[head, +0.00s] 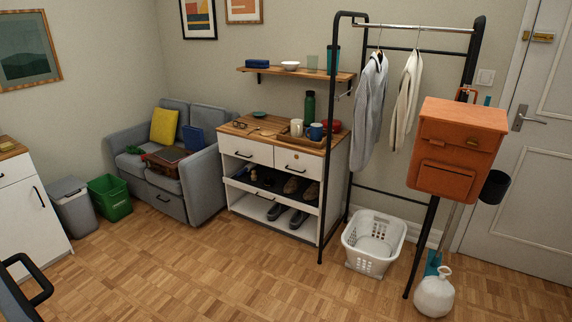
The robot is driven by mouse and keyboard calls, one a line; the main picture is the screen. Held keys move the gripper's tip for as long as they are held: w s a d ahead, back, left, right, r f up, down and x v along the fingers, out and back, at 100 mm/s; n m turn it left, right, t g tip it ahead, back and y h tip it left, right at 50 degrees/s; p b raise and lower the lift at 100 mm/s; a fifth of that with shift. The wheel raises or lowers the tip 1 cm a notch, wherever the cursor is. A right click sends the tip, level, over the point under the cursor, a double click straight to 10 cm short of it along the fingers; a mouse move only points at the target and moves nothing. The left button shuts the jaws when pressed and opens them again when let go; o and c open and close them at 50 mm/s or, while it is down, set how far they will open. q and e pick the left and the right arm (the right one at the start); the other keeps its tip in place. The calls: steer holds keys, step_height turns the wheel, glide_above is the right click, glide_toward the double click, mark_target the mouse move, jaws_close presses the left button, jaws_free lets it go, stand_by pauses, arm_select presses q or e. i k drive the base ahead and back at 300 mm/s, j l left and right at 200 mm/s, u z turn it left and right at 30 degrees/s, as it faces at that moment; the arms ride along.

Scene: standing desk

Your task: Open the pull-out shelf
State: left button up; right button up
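A white cabinet with a wooden top (335,160) stands against the back wall. Below its two drawers is a shelf with a white front edge (250,188), holding dark shoes and a brown pair (300,190). This is probably the pull-out shelf; its front edge seems to stick out a little from the cabinet, but I cannot tell how far. More shoes (287,216) stand on the level below. Neither of my grippers is in view.
A grey sofa (205,185) stands left of the cabinet. A clothes rack (326,150) and white laundry basket (373,240) stand to the right. A dark looped handle (40,285) is at the lower left. The wooden floor (220,270) before the cabinet is clear.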

mark_target(275, 192)
steer(key=i+j, duration=0.2)
steer(key=i, duration=0.35)
steer(key=i+j, duration=0.2)
steer(key=i, duration=0.35)
steer(key=i+j, duration=0.2)
steer(key=i, duration=0.35)
steer(key=i+j, duration=0.2)
steer(key=i, duration=0.3)
steer(key=i+j, duration=0.2)
steer(key=i, duration=0.35)
